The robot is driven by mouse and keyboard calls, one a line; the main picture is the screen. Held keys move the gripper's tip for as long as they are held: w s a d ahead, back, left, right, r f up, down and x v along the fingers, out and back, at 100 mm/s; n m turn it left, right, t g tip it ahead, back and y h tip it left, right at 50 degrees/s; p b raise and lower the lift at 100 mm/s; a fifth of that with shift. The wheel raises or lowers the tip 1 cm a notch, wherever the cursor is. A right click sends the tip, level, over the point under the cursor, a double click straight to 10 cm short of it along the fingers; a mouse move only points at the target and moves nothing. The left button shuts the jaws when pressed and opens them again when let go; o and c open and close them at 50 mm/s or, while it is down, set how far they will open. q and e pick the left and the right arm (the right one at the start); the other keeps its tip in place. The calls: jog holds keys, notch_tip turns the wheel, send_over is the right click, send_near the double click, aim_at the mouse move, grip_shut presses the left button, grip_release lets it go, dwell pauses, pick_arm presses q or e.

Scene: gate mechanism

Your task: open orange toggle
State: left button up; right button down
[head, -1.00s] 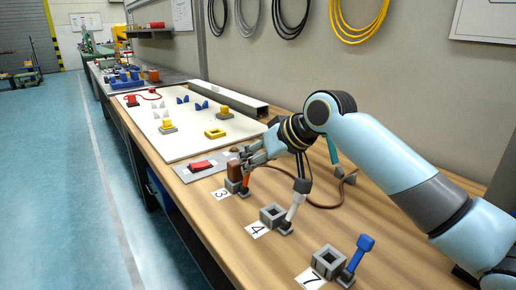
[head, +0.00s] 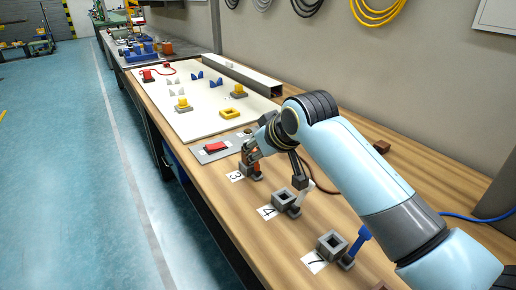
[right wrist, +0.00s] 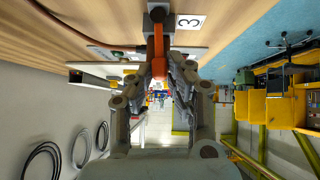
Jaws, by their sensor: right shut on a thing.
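The orange toggle (head: 257,164) stands by the card marked 3 (head: 236,176), beside a small grey block, on the wooden bench. In the right wrist view its orange lever (right wrist: 158,42) runs from a dark base down to between my fingertips. My right gripper (head: 250,155) is at the lever's upper part, shut on it. In the right wrist view the fingers of my right gripper (right wrist: 162,72) lie on both sides of the lever's end. In the head view the gripper hides part of the lever, so its exact tilt is hard to tell. My left gripper is not in view.
A white-handled toggle (head: 303,197) by card 4 and a blue toggle (head: 359,242) by card 7 stand nearer along the bench. A red rocker (head: 215,147) on a grey plate lies close to the left. A white board (head: 205,115) lies beyond.

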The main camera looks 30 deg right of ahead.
jog(key=c, duration=1.3)
grip_release()
jog(key=shift+s+r, duration=0.1)
jog(key=v, duration=1.1)
jog(key=shift+s+r, duration=0.25)
jog(key=shift+s, duration=0.05)
